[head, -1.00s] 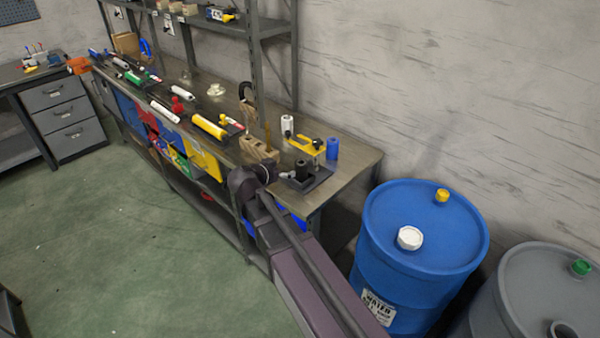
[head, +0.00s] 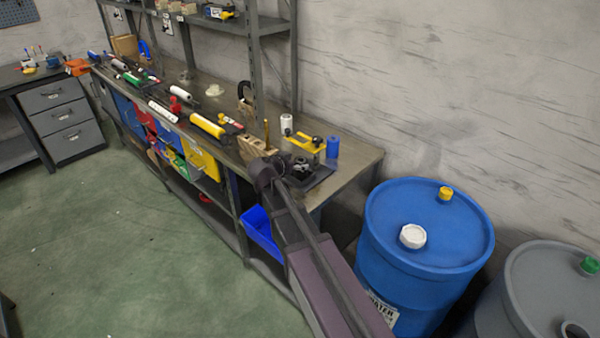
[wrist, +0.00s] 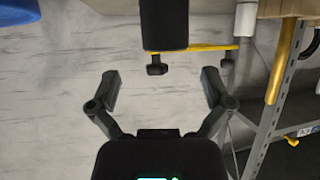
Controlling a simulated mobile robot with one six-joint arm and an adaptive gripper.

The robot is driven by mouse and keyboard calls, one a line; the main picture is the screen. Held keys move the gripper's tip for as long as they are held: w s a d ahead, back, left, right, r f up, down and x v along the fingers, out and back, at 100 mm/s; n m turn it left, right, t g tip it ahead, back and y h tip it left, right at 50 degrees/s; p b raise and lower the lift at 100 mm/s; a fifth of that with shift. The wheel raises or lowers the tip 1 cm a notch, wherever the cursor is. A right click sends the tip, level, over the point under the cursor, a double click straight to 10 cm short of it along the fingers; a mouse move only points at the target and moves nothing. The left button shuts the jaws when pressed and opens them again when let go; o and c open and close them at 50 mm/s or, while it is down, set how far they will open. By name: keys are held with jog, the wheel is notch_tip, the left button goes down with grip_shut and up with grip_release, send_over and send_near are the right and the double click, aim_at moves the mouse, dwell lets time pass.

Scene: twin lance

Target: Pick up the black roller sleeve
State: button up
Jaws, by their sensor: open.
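The black roller sleeve (wrist: 165,25) shows at the top of the wrist view, which looks upside down. It lies roughly in line with the gap between my fingers, beyond their tips. My gripper (wrist: 159,78) is open with nothing between its fingers. There the black sleeve cannot be told apart from my dark gripper.
A yellow clamp (head: 304,141) stands behind, with a white roll (head: 287,123) and a blue sleeve (head: 333,147) close by. A blue barrel (head: 430,225) stands right of the bench.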

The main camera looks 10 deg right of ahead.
aim_at(303, 160)
jog(key=shift+w+f, duration=0.1)
jog(key=shift+b+x, duration=1.25)
jog(key=shift+x, duration=1.25)
jog(key=shift+w+a, duration=0.15)
jog(key=shift+a, duration=0.05)
jog(key=c, duration=1.2)
